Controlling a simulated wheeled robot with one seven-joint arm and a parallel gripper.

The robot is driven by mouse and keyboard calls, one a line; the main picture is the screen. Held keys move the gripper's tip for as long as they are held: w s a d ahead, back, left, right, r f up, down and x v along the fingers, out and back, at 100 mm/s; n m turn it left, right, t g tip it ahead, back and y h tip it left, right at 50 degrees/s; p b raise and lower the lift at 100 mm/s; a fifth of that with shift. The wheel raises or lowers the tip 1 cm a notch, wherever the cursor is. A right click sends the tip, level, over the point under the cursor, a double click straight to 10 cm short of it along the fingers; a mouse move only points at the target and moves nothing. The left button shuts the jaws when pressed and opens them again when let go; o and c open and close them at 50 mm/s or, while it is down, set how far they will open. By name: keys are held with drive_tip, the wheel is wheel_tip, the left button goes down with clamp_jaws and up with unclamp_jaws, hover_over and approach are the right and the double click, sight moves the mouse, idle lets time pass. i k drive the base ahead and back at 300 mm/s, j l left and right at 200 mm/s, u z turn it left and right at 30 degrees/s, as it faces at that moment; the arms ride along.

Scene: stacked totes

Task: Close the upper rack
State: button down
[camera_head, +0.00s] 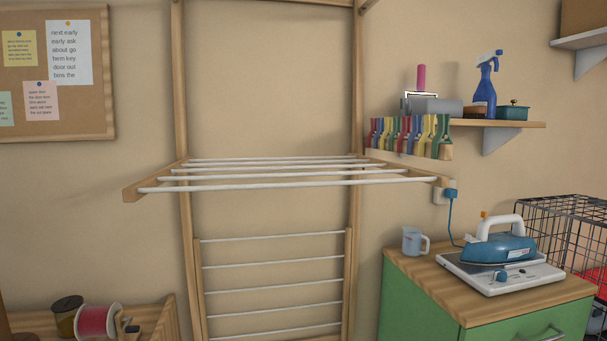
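The upper rack (290,183) is folded out from the wall. It has a wooden frame with several white rods and stands out roughly level toward me, between two upright wooden posts (183,120). Below it, a lower rack (272,288) with similar white rods lies flat, upright against the wall between the same posts; its bottom runs out of the picture. My gripper does not show in this view.
At right, a shelf (520,125) holds a blue spray bottle (486,88), with colourful clothespins (410,136) near the rack's right end. A green cabinet (424,298) carries an iron (498,246) and a cup (413,241). A wire cage (560,222) stands far right. A wooden box (150,312) is lower left.

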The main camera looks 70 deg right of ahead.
sight(132, 193)
drive_tip(key=k+z, duration=0.2)
drive_tip(key=z, duration=0.25)
drive_tip(key=k+z, duration=0.25)
drive_tip(key=z, duration=1.6)
